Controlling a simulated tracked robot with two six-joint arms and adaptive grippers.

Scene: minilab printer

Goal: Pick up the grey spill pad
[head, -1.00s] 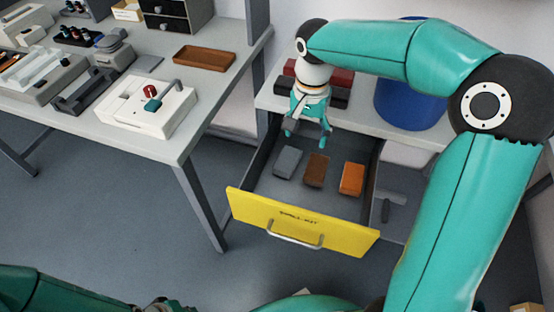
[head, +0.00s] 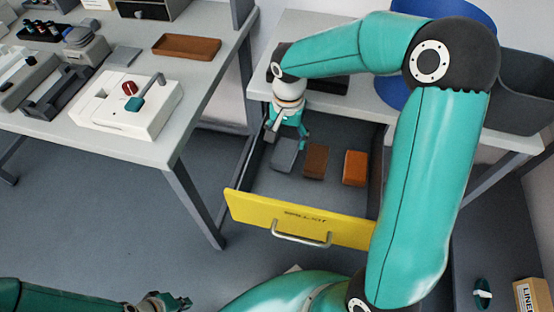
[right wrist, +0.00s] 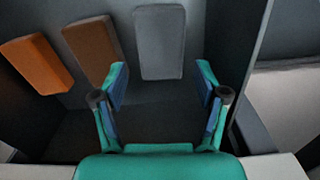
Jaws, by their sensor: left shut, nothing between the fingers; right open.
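The grey spill pad (head: 285,155) lies flat at the left of the open yellow-fronted drawer (head: 300,219). In the right wrist view the grey pad (right wrist: 159,42) lies just beyond the fingertips, roughly between their lines. My right gripper (head: 287,139) reaches down into the drawer at the pad's far end. It also shows in the right wrist view (right wrist: 161,78), open, with nothing between its fingers. I cannot tell its exact height above the pad. My left gripper (head: 180,301) is low at the bottom of the head view, shut and empty, far from the drawer.
A brown pad (head: 316,162) and an orange pad (head: 355,168) lie right of the grey one in the drawer. Drawer walls stand close around my right gripper. A white bench (head: 160,143) is at left; a blue bin (head: 393,91) stands behind my right arm.

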